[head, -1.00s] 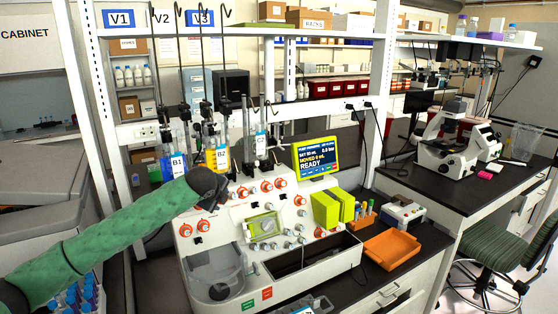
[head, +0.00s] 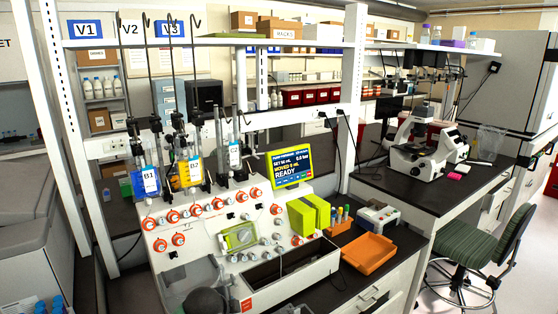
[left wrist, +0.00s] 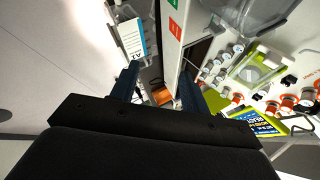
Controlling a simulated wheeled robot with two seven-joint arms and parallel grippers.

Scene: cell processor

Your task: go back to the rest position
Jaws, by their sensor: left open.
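My left gripper (left wrist: 158,82) shows in the left wrist view, with two dark fingers apart and nothing between them. The processor's screen (head: 290,167) reads READY. Bags labelled B1 (head: 150,180), B2 (head: 195,168) and C2 (head: 234,155) hang at its back. My right gripper is in neither view.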

